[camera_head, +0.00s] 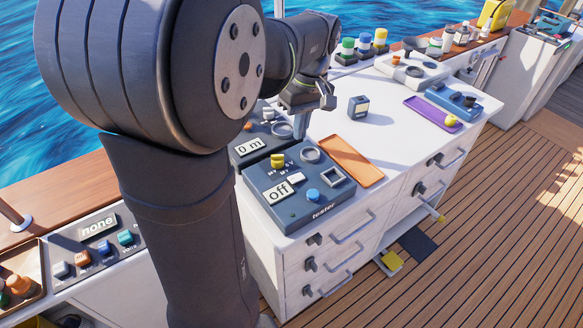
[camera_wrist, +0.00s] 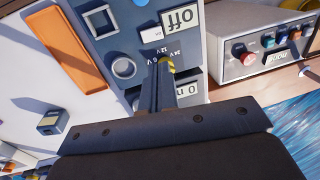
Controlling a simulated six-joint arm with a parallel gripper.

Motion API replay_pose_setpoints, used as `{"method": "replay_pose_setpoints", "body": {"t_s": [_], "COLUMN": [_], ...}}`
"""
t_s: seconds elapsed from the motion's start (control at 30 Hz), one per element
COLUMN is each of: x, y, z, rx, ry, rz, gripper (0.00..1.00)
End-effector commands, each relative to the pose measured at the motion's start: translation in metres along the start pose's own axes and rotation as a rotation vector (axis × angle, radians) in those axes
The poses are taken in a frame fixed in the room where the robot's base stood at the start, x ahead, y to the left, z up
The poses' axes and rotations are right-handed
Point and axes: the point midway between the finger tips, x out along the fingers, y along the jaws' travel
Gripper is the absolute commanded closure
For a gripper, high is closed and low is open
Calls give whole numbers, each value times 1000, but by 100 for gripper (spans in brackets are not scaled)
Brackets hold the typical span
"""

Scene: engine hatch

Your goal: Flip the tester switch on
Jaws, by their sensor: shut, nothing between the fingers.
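The tester (camera_head: 318,199) is a dark blue box on the white cabinet top in the head view, and its display (camera_head: 279,191) reads "off". It carries a yellow knob (camera_head: 278,160), a small white switch (camera_head: 296,178), a blue button (camera_head: 312,194), a round ring and a square frame. The wrist view shows the tester (camera_wrist: 125,45) upside down, with the white switch (camera_wrist: 152,34) beside the display. My gripper (camera_head: 327,98) is shut and empty, above and behind the tester. In the wrist view its fingertips (camera_wrist: 163,64) cover part of the yellow knob (camera_wrist: 171,66).
A second dark unit (camera_head: 250,147) reading "0 m" stands just behind the tester. An orange tray (camera_head: 346,160) lies to its right, and a small dark block (camera_head: 358,106) stands farther back. A purple tray (camera_head: 430,111) lies at right. The white top between them is clear.

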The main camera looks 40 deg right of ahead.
Motion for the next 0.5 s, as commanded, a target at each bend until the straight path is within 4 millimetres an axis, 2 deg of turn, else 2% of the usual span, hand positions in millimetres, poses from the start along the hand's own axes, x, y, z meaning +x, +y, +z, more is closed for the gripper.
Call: {"method": "replay_pose_setpoints", "body": {"t_s": [0.5], "x": [103], "y": [-1], "z": [0], "rx": [-1], "ry": [-2], "rz": [-3], "gripper": [100]}}
